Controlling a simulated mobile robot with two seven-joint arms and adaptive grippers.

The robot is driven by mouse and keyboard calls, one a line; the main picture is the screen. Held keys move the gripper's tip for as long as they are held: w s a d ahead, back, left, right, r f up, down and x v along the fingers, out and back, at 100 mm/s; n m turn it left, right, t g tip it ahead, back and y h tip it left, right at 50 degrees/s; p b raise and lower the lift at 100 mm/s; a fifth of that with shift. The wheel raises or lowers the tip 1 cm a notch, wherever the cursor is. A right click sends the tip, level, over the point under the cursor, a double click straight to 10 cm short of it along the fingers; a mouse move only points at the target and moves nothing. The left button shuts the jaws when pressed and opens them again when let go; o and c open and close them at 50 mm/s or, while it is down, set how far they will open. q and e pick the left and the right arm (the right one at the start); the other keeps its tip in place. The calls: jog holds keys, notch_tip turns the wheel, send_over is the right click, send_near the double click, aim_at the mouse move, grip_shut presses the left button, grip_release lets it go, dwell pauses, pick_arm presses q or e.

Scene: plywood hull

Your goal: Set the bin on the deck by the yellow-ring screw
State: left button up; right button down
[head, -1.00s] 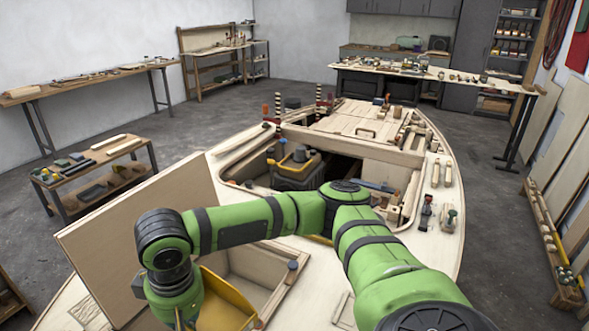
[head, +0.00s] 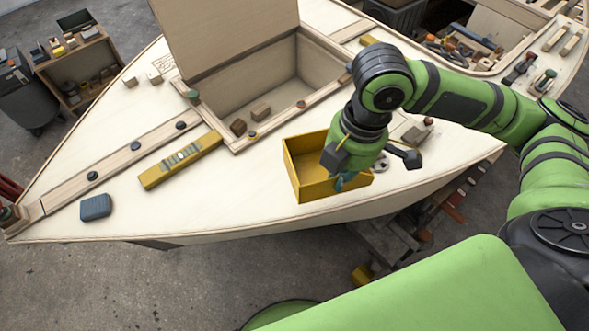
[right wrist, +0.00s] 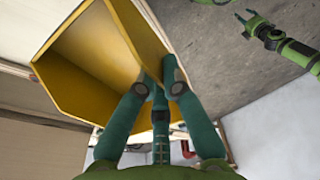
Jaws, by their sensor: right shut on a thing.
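The yellow bin (head: 306,182) is at the near edge of the deck (head: 240,205) in the head view, open side up. My right gripper (head: 343,180) is shut on its right-hand wall; the right wrist view shows the fingers (right wrist: 160,85) closed on the wall of the bin (right wrist: 85,60). I cannot tell whether the bin touches the deck. A small screw with a yellow ring (head: 252,134) stands at the hatch's near rim, up and left of the bin. My left gripper (right wrist: 245,24) shows small in the right wrist view, apparently open and empty.
The open hatch (head: 315,68) with its raised lid (head: 225,35) lies behind. Two brown blocks lie near the yellow-ring screw. A yellow level (head: 180,160), several dark screws and a blue-grey box (head: 96,207) are to the left. Bare deck lies between level and bin.

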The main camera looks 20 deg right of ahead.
aim_at(296, 158)
jog(key=w+a+f, duration=0.1)
jog(key=w+f, duration=0.1)
jog(key=w, duration=0.1)
jog(key=w+a+f, duration=0.1)
jog(key=w+f, duration=0.1)
jog(key=w, duration=0.2)
jog(key=w+a+f+p, duration=0.1)
jog(key=w+f, duration=0.2)
jog(key=shift+w+a, duration=0.3)
jog(key=shift+a, duration=0.1)
jog(key=shift+w+f, duration=0.15)
jog(key=shift+f+p, duration=0.35)
jog(key=shift+f, duration=1.55)
jog(key=shift+f, duration=0.1)
jog(key=c, duration=1.4)
grip_release()
jog(key=r, duration=0.4)
jog(key=d+r+b, duration=0.1)
jog(key=r, duration=0.7)
jog(key=shift+d+r, duration=0.1)
jog(key=shift+d, duration=0.15)
